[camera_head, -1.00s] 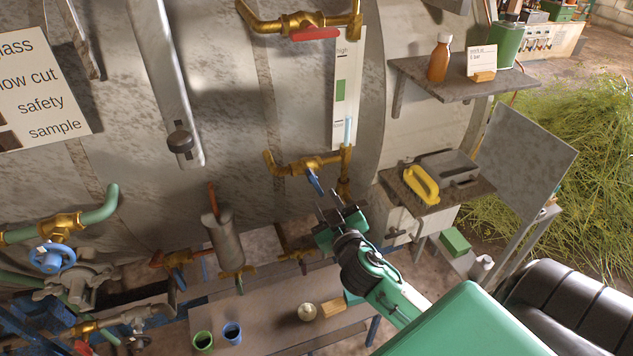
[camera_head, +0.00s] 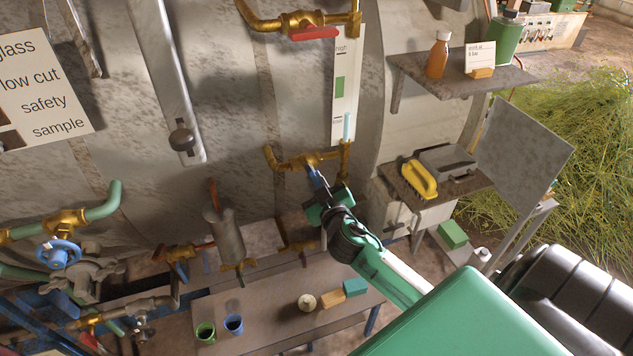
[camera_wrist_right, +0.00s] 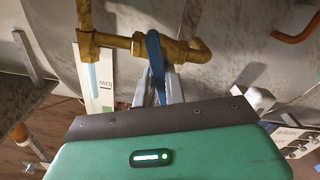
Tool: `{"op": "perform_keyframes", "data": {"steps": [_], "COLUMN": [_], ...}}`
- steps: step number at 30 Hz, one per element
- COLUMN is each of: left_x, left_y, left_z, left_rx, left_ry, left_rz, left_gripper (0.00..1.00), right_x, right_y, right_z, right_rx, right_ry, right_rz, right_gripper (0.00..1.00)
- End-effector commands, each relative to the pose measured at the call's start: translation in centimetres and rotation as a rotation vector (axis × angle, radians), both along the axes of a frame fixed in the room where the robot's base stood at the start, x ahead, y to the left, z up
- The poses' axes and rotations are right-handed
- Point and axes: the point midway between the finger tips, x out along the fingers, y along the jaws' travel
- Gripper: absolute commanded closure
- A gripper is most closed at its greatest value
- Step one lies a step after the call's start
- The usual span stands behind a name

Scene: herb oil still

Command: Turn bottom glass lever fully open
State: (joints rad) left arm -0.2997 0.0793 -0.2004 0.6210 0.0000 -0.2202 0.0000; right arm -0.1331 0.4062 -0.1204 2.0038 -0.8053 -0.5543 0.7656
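The bottom glass lever (camera_head: 313,174) is a blue handle on a brass valve (camera_head: 298,161) at the low end of the level gauge. It hangs down and slightly right, in line with my right gripper (camera_head: 321,186). In the right wrist view, the blue lever (camera_wrist_right: 156,58) lies between the two grey fingers of my right gripper (camera_wrist_right: 158,88), which look closed on its sides. The lever's lower end is partly hidden between the fingers. My left gripper is out of view.
The level gauge (camera_head: 342,80) rises above the valve to a red-handled top valve (camera_head: 314,34). A shelf with a yellow brush (camera_head: 419,180) stands to the right. A bench (camera_head: 270,325) with small cups is below. A metal cylinder (camera_head: 225,238) hangs to the left.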

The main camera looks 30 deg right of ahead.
Motion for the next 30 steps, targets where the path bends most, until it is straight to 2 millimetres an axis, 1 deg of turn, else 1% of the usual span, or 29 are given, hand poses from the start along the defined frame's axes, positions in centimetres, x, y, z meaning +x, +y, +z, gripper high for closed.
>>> {"op": "perform_keyframes", "data": {"steps": [8,14,20,30], "left_x": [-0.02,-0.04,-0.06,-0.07], "left_y": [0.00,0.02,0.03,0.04], "left_z": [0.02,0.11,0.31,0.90], "left_rx": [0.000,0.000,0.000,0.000], "left_ry": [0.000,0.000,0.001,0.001], "left_rz": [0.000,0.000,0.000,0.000], "left_gripper": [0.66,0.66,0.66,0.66], "right_x": [-0.01,0.00,0.02,0.07], "right_y": [0.04,0.08,0.13,0.26], "right_z": [-0.01,-0.01,-0.02,-0.11], "right_rx": [-0.012,-0.080,-0.218,-0.530], "right_ry": [0.003,0.019,0.052,0.128], "right_rz": [0.001,0.000,0.000,0.001], "right_gripper": [1.00,1.00,1.00,1.00]}}
